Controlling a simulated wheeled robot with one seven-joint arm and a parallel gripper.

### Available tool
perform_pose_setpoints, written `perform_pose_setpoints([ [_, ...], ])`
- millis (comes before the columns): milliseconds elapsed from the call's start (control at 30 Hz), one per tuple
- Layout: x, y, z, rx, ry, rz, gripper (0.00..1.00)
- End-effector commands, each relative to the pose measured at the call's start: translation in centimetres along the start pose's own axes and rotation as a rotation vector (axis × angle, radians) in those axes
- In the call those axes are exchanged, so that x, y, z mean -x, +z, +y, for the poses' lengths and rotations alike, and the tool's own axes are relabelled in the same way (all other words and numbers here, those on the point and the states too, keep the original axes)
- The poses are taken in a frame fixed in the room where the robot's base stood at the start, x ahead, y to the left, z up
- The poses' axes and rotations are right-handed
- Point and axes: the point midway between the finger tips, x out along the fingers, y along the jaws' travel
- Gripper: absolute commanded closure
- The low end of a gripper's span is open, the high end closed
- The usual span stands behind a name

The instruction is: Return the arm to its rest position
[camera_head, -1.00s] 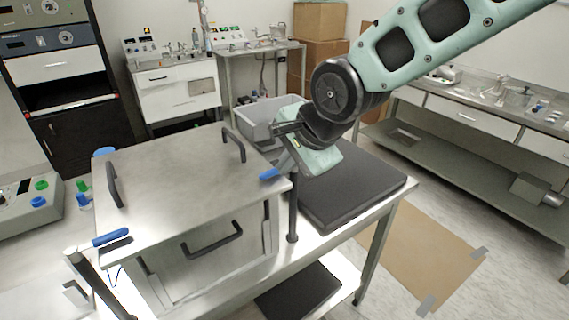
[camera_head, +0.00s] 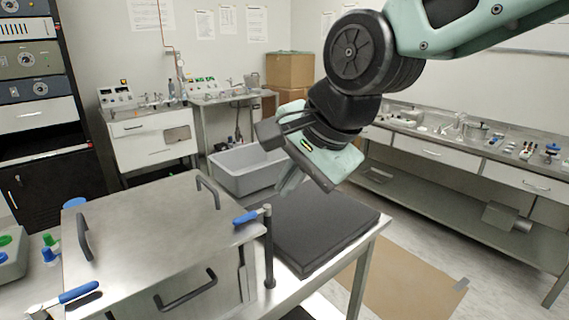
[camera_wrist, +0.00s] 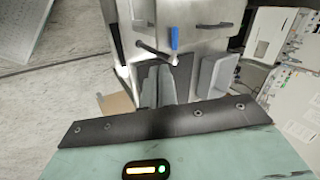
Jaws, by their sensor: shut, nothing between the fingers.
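My gripper (camera_head: 289,182) is shut and empty. In the head view it hangs in the air above the black pad, right of the steel box and clear of its blue-handled lever. My arm reaches in from the upper right with the wrist bent downward. The gripper fingers also show in the wrist view (camera_wrist: 158,88), close together, pointing toward the bench with the steel box.
The steel box (camera_head: 150,225) with black handles stands on the bench, with a blue-handled lever (camera_head: 252,216) at its right corner. A black pad (camera_head: 318,232) lies beside it. A grey bin (camera_head: 245,170) stands behind. Cardboard boxes (camera_head: 289,70) are stacked at the back.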

Motion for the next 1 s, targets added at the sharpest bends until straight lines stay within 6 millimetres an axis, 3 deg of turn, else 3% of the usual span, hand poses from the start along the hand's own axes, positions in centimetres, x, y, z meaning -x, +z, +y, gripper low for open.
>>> perform_pose_setpoints([
  [300, -0.4, 3.2, 14.8, 0.714, 0.259, -0.151, 1.00],
  [500, 0.5, 4.8, 22.6, 1.095, 0.354, -0.312, 1.00],
  [700, 1.0, 5.4, 25.8, 1.253, 0.379, -0.394, 1.00],
  [1000, 1.0, 5.5, 25.9, 1.266, 0.379, -0.401, 1.00],
])
